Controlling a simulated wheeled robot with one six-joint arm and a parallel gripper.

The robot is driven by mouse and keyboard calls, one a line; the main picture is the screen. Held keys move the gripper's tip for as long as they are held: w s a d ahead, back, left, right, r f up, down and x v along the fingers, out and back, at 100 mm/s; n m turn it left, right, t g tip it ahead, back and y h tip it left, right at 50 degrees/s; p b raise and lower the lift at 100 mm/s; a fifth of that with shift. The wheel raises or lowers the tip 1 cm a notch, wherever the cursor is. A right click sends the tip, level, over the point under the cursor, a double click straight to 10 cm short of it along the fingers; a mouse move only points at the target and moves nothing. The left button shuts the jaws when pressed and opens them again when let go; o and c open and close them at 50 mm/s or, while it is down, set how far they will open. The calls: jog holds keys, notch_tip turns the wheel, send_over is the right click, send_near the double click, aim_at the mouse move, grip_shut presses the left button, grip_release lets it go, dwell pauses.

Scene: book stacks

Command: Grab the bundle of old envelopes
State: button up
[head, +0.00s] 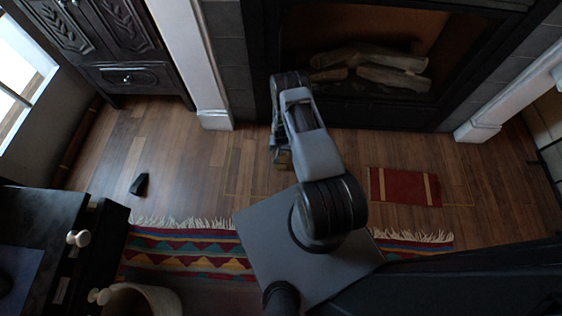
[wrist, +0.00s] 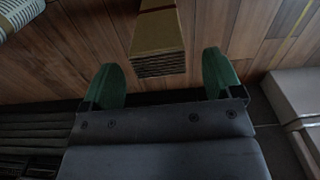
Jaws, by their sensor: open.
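A tan bundle of flat, stacked layers, which looks like the envelopes (wrist: 158,32), is on the wood floor at the top middle of the wrist view. Its layered end faces my gripper. My gripper (wrist: 163,80) is open, with two green fingers set wide apart. The bundle lies between and just beyond the fingertips, and neither finger visibly touches it. In the head view my arm reaches down to the floor before the fireplace. There my gripper (head: 281,152) is mostly hidden by the arm, and only a small yellowish patch shows beside it.
A fireplace (head: 345,110) with logs stands ahead. A red, tan-striped flat object (head: 405,187) lies on the floor to the right. A small black object (head: 139,185) lies to the left. A fringed striped rug (head: 185,250) is near my base, beside dark drawers (head: 95,250). Bare floor is between.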

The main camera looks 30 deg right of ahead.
aim_at(281, 160)
notch_tip(281, 160, down, 3)
jog(key=shift+b, duration=0.4)
jog(key=shift+r, duration=0.1)
jog(key=c, duration=1.3)
